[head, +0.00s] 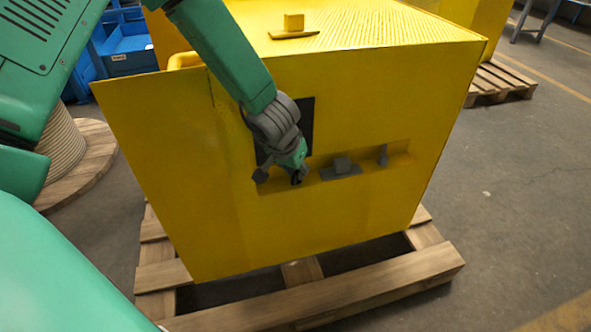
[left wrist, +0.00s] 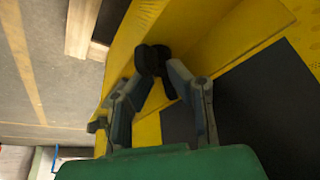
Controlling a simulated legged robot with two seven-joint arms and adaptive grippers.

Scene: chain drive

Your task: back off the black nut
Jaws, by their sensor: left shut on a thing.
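The yellow machine housing (head: 235,215) has a long recess in its front face. My left gripper (head: 279,177) reaches down to the left end of this recess. In the left wrist view its two dark fingertips (left wrist: 154,60) come together close to the yellow wall. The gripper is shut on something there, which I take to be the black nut. The nut itself is hidden by the fingertips and cannot be told apart from the dark pads. My right gripper is not in view.
A grey block (head: 342,168) and a small grey upright part (head: 383,155) sit further right in the recess. A dark panel (head: 306,116) lies just above. The housing stands on a wooden pallet (head: 400,284). A cable reel (head: 92,165) and blue bins (head: 128,45) are at left.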

